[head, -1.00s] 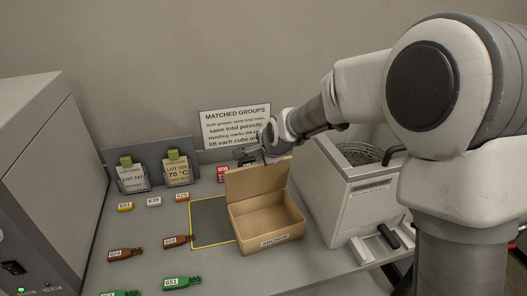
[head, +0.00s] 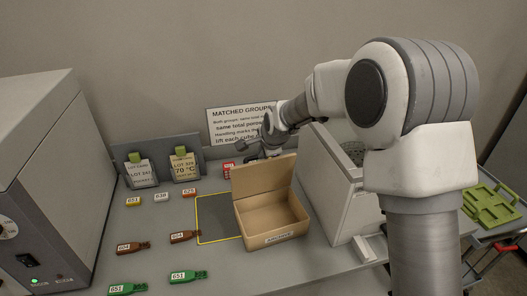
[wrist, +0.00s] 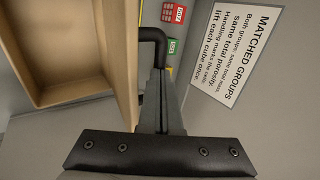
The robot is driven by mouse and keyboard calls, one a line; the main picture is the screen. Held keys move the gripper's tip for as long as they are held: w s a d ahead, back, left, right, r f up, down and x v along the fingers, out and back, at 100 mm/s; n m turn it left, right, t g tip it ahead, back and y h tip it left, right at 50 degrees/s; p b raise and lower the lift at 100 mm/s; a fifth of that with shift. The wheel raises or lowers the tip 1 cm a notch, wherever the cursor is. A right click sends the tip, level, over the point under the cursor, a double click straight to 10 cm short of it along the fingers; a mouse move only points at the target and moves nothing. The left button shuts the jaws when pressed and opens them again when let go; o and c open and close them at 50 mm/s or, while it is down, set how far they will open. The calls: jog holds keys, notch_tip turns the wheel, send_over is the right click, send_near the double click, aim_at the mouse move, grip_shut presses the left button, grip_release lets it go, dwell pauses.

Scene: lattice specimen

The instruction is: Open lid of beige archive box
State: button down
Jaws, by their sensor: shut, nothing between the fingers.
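The beige archive box (head: 270,237) stands on the bench with its lid (head: 263,176) raised roughly upright at the back. The inside of the box looks empty. My gripper (head: 262,150) is behind the raised lid, near its top edge, and partly hidden by it. In the wrist view my gripper (wrist: 163,95) is shut and empty, beside the cardboard of the box (wrist: 60,60). I cannot tell whether the fingers touch the lid.
A yellow-outlined dark mat (head: 215,218) lies left of the box. Several coloured tags, including a green one (head: 188,276), lie farther left. A light grey bin (head: 340,200) stands close on the right. A sign (head: 240,124) is behind.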

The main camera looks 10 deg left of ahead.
jog(key=shift+w+a+g+h+p, duration=0.4)
jog(key=shift+w+a+g+p, duration=0.25)
jog(key=shift+w+p, duration=0.35)
jog(key=shift+w+a+f, duration=0.35)
jog(key=shift+w+a, duration=0.15)
jog(key=shift+w, duration=0.2)
